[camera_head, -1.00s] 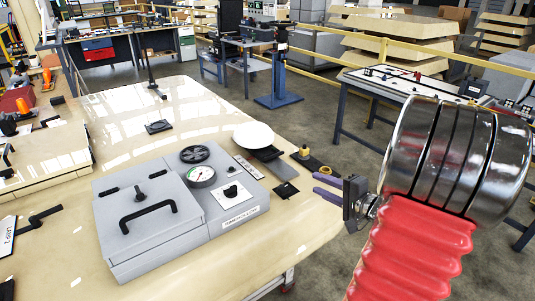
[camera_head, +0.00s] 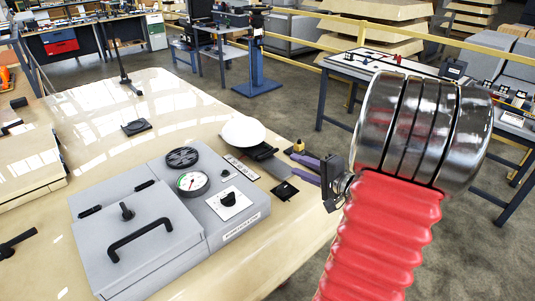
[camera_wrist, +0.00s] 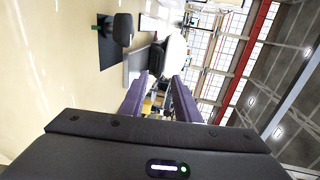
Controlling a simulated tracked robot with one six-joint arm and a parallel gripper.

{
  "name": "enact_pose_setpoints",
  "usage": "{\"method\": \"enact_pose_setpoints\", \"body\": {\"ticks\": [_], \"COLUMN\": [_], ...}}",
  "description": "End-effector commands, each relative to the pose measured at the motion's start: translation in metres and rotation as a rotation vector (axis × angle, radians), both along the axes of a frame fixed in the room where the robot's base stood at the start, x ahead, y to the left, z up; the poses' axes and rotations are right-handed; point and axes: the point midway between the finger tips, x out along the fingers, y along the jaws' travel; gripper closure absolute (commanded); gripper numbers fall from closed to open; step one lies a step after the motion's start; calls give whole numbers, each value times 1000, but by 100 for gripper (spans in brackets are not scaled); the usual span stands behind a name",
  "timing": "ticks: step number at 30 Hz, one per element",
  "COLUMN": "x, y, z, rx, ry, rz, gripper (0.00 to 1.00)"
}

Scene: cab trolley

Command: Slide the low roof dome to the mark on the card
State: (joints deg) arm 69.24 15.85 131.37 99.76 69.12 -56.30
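The low roof dome (camera_head: 243,130) is a shallow white dome near the table's right edge, behind the grey box. A dark grey flat piece (camera_head: 264,152) lies at its right front; I cannot tell whether it is the card, and no mark can be made out. A white rounded shape (camera_wrist: 173,52) in the sideways-turned wrist view looks like the dome. My gripper (camera_head: 293,165), with two purple fingers, is open and empty, to the right and front of the dome and apart from it. Its spread fingers show in the wrist view (camera_wrist: 160,98).
A grey box (camera_head: 140,240) with a black handle, gauge and knob stands in front of the dome. A small black card (camera_head: 285,192) and a yellow knob (camera_head: 299,146) are close to my gripper.

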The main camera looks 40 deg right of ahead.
Motion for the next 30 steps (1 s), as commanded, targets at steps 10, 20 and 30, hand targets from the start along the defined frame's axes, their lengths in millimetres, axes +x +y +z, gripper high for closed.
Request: {"method": "enact_pose_setpoints", "body": {"ticks": [10, 20, 30], "x": [20, 67, 117], "y": [3, 5, 7], "z": [-4, -14, -26], "rx": [1, 1, 1], "ry": [1, 0, 1], "rz": [8, 10, 11], "gripper": [71, 71, 71]}}
